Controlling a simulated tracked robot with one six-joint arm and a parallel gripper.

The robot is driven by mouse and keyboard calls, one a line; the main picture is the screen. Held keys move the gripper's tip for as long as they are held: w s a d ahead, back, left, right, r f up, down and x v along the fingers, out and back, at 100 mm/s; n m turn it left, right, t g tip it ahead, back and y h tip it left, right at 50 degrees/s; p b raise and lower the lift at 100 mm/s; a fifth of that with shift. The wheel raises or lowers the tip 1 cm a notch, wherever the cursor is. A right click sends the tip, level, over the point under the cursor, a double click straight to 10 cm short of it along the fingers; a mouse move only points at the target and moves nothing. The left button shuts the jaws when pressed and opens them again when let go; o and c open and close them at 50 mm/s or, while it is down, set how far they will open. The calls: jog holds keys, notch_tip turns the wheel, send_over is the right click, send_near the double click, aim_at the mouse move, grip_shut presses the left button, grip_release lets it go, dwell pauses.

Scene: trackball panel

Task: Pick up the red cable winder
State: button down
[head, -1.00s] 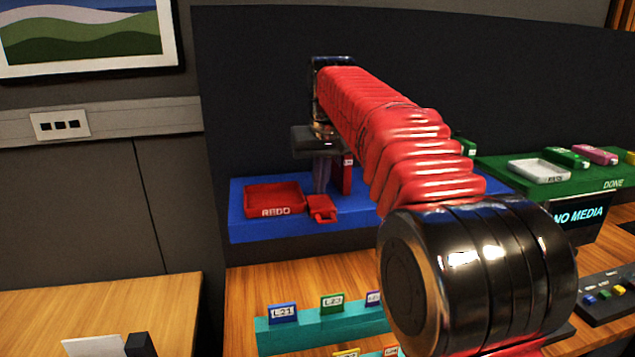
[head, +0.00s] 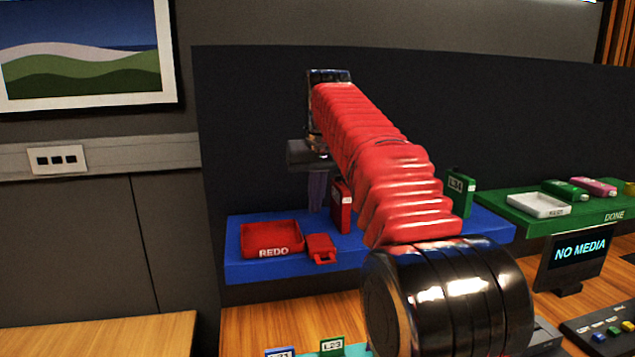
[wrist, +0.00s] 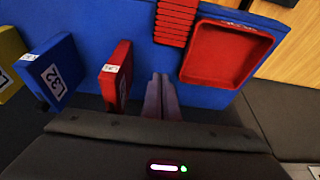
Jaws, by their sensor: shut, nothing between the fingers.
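A small red piece with a handle-like end (head: 321,248), which looks like the cable winder, lies on the blue shelf beside the red REDO tray. In the wrist view a ribbed red piece (wrist: 177,22) sits beside the tray, cut by the top edge; it seems to be the same thing. My gripper (head: 317,207) hangs by the shelf's back edge, behind the red piece in the head view. In the wrist view its fingers (wrist: 162,82) are together and empty, between an upright red case and the tray, apart from the ribbed piece.
The red REDO tray (head: 271,240) and upright red case (head: 341,208) flank the fingers on the blue shelf (head: 375,258). Blue (wrist: 55,68) and yellow (wrist: 10,60) cases stand beyond the red case. A dark panel (head: 250,130) rises behind.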

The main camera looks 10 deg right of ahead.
jog(key=shift+v, duration=2.6)
jog(key=c, duration=2.3)
grip_release()
jog(key=shift+s+r, duration=0.1)
jog(key=shift+r, duration=0.15)
jog(key=o, duration=0.6)
jog(key=shift+t, duration=0.4)
jog(key=s+r, duration=0.4)
jog(key=shift+s+a+r, duration=0.25)
jog(key=shift+s+r, duration=0.1)
jog(key=shift+r, duration=0.05)
jog(key=o, duration=0.5)
jog(key=s, duration=0.1)
jog(key=s+r, duration=0.1)
jog(key=s, duration=0.1)
jog(key=s+r, duration=0.1)
jog(key=s, duration=0.1)
jog(key=shift+s+a, duration=0.15)
jog(key=o, duration=0.3)
jog(key=s, duration=0.2)
jog(key=s+f, duration=0.1)
jog(key=s, duration=0.1)
jog(key=shift+s+a, duration=0.15)
jog(key=shift+s, duration=0.2)
jog(key=f, duration=0.1)
jog(key=s+f, duration=0.1)
jog(key=f, duration=0.1)
jog(key=shift+f, duration=0.15)
